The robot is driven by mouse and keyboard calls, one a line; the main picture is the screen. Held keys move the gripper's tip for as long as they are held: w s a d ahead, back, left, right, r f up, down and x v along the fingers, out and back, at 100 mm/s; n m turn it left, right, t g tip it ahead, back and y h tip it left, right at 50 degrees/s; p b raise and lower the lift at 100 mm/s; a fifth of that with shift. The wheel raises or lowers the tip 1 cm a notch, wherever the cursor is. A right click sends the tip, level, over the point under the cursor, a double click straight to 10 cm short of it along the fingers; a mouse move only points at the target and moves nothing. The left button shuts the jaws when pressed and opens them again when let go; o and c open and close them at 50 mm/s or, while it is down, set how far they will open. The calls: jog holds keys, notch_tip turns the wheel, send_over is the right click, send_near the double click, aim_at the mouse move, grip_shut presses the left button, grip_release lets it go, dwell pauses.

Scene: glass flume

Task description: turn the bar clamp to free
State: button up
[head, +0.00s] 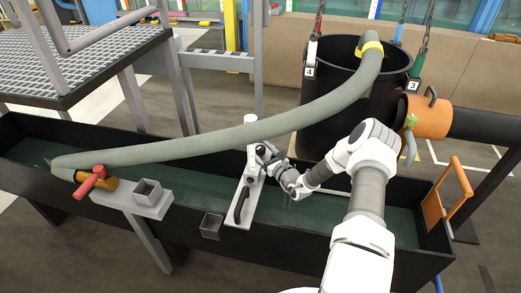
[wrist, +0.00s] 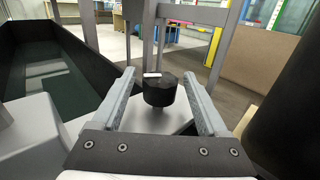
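A black round knob (wrist: 160,92) with a short white mark on its top, seemingly the bar clamp, stands on a light grey plate (wrist: 150,122) in the wrist view. The white mark lies crosswise, toward the left. My gripper (wrist: 159,74) is open, with one finger on each side of the knob and a visible gap on both sides. In the head view my gripper (head: 258,152) is at the far end of a slotted grey bar (head: 241,208) lying across the flume. The knob cannot be made out there.
The black-walled flume (head: 330,236) holds water. A grey hose (head: 200,147) arches over it to a black tank (head: 335,100). A red-handled valve (head: 92,180) and grey bracket (head: 130,204) are left. An orange frame (head: 447,200) stands right.

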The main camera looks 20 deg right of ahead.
jog(key=p+v, duration=0.3)
jog(key=v, duration=1.4)
jog(key=shift+s, duration=0.15)
jog(key=shift+d+r, duration=0.1)
